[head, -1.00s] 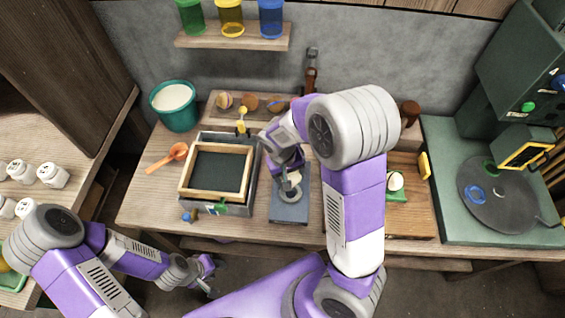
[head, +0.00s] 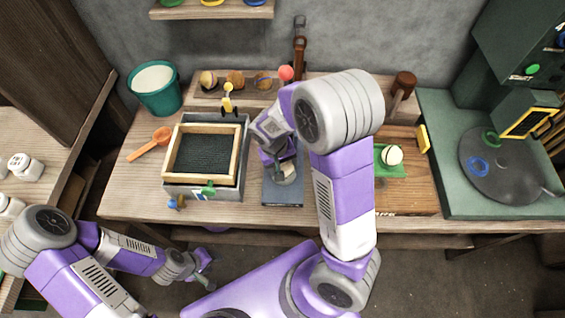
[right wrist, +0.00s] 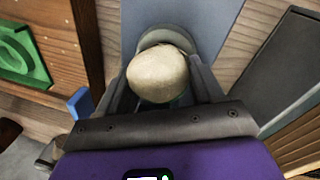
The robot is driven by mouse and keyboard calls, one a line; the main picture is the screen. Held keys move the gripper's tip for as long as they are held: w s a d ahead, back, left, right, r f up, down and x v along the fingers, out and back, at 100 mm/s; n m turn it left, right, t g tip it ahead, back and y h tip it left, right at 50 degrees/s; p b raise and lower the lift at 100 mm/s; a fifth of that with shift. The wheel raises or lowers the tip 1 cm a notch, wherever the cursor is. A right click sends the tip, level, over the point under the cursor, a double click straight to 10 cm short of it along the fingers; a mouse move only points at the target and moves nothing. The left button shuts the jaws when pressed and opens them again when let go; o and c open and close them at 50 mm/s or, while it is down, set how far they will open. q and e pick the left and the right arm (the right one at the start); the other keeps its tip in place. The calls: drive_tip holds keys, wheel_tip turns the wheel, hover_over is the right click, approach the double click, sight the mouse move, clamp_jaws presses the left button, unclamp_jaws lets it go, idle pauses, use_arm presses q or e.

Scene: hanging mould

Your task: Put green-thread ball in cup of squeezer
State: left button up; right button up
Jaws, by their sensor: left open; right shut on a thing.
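My right gripper (head: 284,169) is shut on a cream ball (right wrist: 158,76), which sits between its fingers in the right wrist view. A small green trace shows at the ball's lower edge. The squeezer has a blue-grey base (head: 283,192), and its round grey cup (right wrist: 160,38) shows just behind the ball. The ball overlaps the cup in the picture; I cannot tell whether it is inside or just above it. My gripper hides most of the cup in the head view. My left gripper (head: 204,266) is open and empty, low in front of the table.
A wooden-framed mould (head: 238,150) stands left of the squeezer. Several balls lie in a rack (head: 222,92) behind it. A red knob (head: 286,73) stands behind my right wrist.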

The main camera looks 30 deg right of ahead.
drive_tip(key=shift+f, duration=0.3)
idle(0.4)
drive_tip(key=o, duration=1.2)
drive_tip(key=shift+s, duration=0.1)
drive_tip(key=r+p, duration=0.1)
drive_tip(key=r, duration=0.2)
drive_tip(key=a+r+p, duration=0.1)
drive_tip(key=r, duration=0.3)
drive_tip(key=shift+a+r+p, duration=0.2)
drive_tip(key=shift+r+p, duration=0.05)
drive_tip(key=shift+p, duration=0.15)
